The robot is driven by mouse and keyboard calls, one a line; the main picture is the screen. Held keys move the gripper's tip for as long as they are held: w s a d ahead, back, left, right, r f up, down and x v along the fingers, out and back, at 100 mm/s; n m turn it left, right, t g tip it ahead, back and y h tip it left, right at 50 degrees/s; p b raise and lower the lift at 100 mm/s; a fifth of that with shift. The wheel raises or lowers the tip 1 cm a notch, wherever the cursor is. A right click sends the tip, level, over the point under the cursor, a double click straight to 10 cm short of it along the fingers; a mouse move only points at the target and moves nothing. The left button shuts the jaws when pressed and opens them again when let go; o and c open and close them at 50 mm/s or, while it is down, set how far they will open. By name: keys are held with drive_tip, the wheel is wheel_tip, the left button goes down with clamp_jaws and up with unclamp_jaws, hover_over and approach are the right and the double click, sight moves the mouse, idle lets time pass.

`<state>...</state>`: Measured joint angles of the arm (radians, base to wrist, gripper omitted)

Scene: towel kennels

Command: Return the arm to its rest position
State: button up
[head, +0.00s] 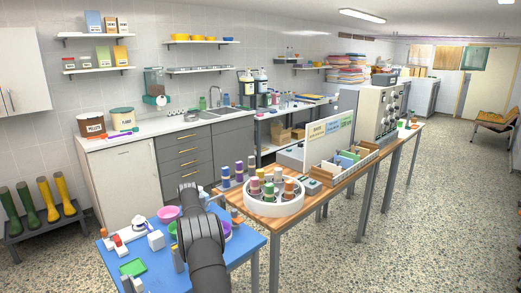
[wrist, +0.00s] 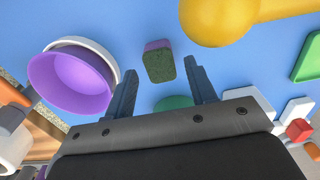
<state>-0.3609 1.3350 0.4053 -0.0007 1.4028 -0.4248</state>
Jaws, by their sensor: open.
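My gripper (wrist: 160,92) is open and empty in the wrist view, its two fingers apart above the blue table. Between and just beyond the fingertips lies a small block (wrist: 158,62) with a dark green face and a purple side. In the head view my dark grey arm reaches over the blue table (head: 256,243) at the front, and the fingertips are hidden behind the arm.
A purple bowl (wrist: 70,82) lies left of the fingers and a yellow rounded object (wrist: 215,20) beyond them. Pink bowl (head: 167,213), white box (head: 156,240) and green tray (head: 133,267) share the blue table. A round white carousel (head: 272,208) with several spools stands on the wooden table.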

wheel_tip(320, 180, down, 4)
drive_tip(key=shift+r, duration=2.3)
